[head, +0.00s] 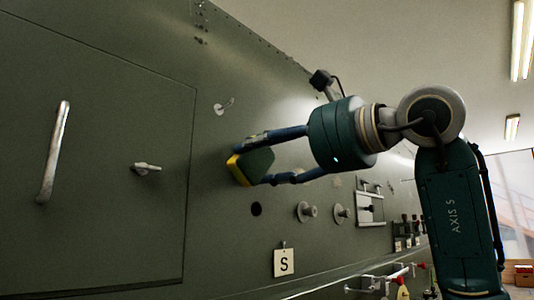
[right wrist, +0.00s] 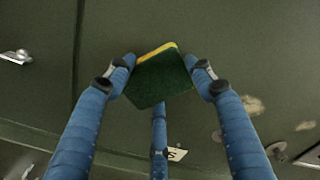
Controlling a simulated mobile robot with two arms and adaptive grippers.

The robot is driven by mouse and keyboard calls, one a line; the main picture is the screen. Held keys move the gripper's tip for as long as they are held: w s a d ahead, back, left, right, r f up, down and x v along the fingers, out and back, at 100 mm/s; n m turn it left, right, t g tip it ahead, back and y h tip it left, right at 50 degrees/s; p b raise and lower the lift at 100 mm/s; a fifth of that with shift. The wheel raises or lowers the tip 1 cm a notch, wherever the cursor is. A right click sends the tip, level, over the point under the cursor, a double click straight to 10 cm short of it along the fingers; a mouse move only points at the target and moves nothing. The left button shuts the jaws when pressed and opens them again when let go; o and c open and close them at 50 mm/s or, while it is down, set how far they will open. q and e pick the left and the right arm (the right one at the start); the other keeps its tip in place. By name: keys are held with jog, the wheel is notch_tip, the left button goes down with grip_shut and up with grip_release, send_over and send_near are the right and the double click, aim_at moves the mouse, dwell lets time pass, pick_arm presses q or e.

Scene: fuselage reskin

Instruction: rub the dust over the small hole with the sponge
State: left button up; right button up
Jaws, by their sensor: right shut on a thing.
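My right gripper (head: 255,162) is shut on a sponge (head: 257,165), dark green with a yellow layer. The yellow side faces the green fuselage skin (head: 150,70); I cannot tell if it touches. The right wrist view shows the sponge (right wrist: 160,80) between the blue fingers of the gripper (right wrist: 165,82). A small dark round hole (head: 256,209) is in the skin just below the sponge in the head view. In the right wrist view the hole is not visible. Pale tan dusty patches (right wrist: 252,105) mark the skin right of the sponge there. My left gripper is not in view.
A panel with a long handle (head: 54,152) and a small latch (head: 146,169) is at left. A tag marked S (head: 284,263) hangs below the hole. Round knobs (head: 306,212) stick out to its right. A ledge (head: 340,277) runs along the bottom.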

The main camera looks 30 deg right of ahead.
jog(key=shift+w+a, duration=0.15)
jog(key=shift+w, duration=0.3)
jog(key=shift+w+d+r+p, duration=0.15)
jog(key=shift+d+p, duration=0.2)
jog(key=shift+d, duration=0.2)
jog(key=shift+w+d+f+p, duration=0.15)
jog(key=shift+d+p, duration=0.15)
jog(key=shift+d, duration=0.25)
jog(key=shift+w+d+p, duration=1)
jog(key=shift+d+p, duration=0.3)
jog(key=shift+d, duration=1.2)
jog(key=shift+s+a, duration=0.45)
jog(key=shift+a, duration=0.8)
jog(key=shift+s+a, duration=0.45)
jog(key=shift+a, duration=0.8)
jog(key=shift+s+a, duration=0.45)
jog(key=shift+a, duration=0.8)
jog(key=shift+d, duration=0.15)
